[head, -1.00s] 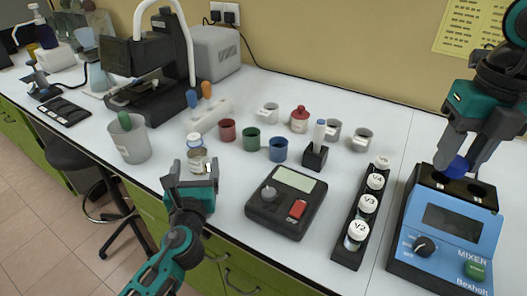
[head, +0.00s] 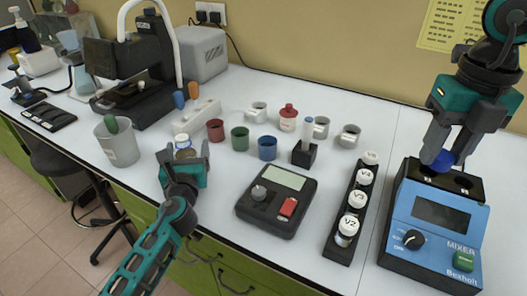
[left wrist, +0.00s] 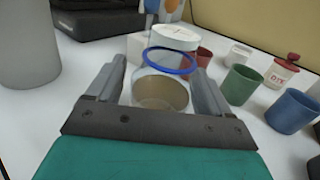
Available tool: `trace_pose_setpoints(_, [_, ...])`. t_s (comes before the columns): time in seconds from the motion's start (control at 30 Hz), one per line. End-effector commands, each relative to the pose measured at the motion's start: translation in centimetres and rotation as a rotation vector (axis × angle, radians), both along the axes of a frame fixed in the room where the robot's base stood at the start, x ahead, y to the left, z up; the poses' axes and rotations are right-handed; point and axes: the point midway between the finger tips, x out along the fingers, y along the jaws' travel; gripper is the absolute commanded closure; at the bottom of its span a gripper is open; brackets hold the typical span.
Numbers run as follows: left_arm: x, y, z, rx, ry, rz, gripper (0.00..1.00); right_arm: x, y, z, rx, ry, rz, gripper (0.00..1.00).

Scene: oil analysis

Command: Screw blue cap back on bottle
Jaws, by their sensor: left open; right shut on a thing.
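The open glass bottle (left wrist: 160,92) has a blue ring at its neck and brownish contents. It stands upright on the bench, and in the head view (head: 185,153) it is partly hidden by my left gripper. My left gripper (head: 185,158) is open, with its fingers on either side of the bottle; in the left wrist view (left wrist: 155,88) I cannot tell whether they touch it. My right gripper (head: 441,150) is shut on the blue cap (head: 443,161) and holds it just above the back of the blue mixer (head: 437,225).
A scale (head: 277,202) and a vial rack (head: 340,245) are further right.

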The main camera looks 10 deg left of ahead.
Motion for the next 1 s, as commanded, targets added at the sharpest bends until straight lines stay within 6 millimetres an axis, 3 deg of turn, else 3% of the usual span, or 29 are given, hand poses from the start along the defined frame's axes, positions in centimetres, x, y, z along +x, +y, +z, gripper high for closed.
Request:
trace_pose_setpoints(0.3, [-0.02, -0.01, 0.00, 0.000, 0.000, 0.000, 0.21, 0.00, 0.00, 0.01, 0.000, 0.000, 0.000, 0.88])
trace_pose_setpoints(0.9, [-0.04, -0.01, 0.00, 0.000, 0.000, 0.000, 0.79, 0.00, 0.00, 0.01, 0.000, 0.000, 0.000, 0.88])
trace_pose_setpoints(1.0, [-0.02, -0.02, 0.08, 0.001, -0.002, 0.000, 0.81, 0.00, 0.00, 0.01, 0.000, 0.000, 0.000, 0.88])
